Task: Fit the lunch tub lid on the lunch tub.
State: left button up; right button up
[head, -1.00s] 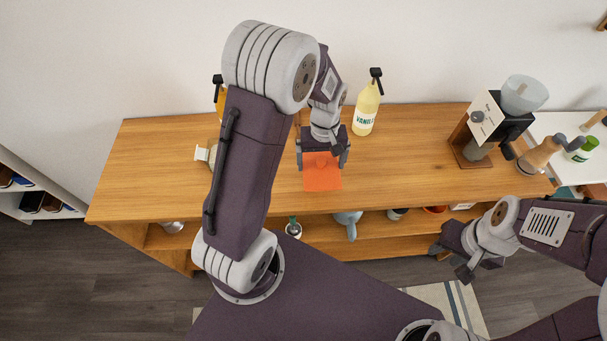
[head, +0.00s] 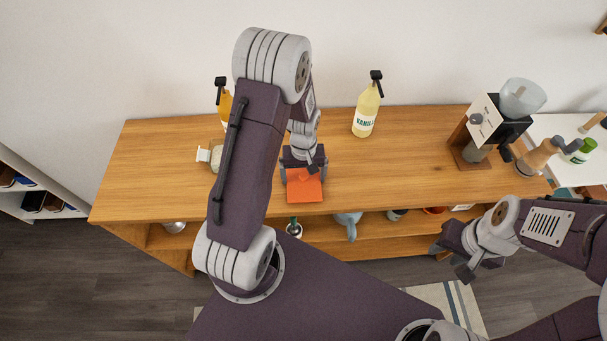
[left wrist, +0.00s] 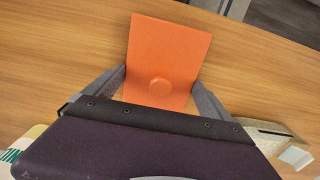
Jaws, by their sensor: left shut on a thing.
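The orange, square lid (head: 305,191) with a round knob is at the counter's front middle in the head view. It also shows in the left wrist view (left wrist: 172,45). My left gripper (head: 304,176) is shut on it, one finger at each side, with the lid jutting toward the counter's front edge. I cannot tell its exact height above the wood. No lunch tub is clearly identifiable; a pale object with a white tab (head: 203,155), partly behind my left arm, could be it. My right gripper (head: 450,262) is open and empty, off the counter's front.
A vanilla bottle (head: 365,110) stands at the back of the wooden counter (head: 410,160). An amber pump bottle (head: 226,104) is partly behind my left arm. A coffee grinder (head: 491,125) stands at the right. The counter right of the lid is clear.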

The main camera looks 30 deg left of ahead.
pick_arm(q)
jog(key=o, duration=1)
jog(key=shift+f, duration=0.15)
jog(key=shift+c, duration=0.2)
